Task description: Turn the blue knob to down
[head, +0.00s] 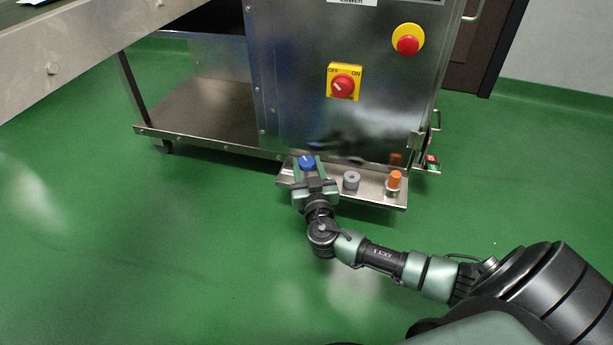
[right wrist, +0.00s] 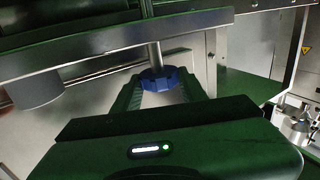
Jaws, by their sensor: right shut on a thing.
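The blue knob (head: 307,162) sits at the left end of a small metal shelf (head: 375,196) on the front of the steel machine. My right gripper (head: 308,168) reaches it from the front, with one finger on each side, and is shut on the knob. In the right wrist view the blue knob (right wrist: 160,79) lies between the two fingers of my right gripper (right wrist: 168,90), at the end of a metal shaft. The knob's pointer direction is too small to tell. My left gripper is not in view.
On the same shelf stand a grey knob (head: 351,180) and an orange knob (head: 394,180). Above are a red rotary switch on a yellow plate (head: 343,82) and a red emergency button (head: 407,43). A conveyor edge (head: 75,55) juts in at upper left. The green floor (head: 170,240) in front is clear.

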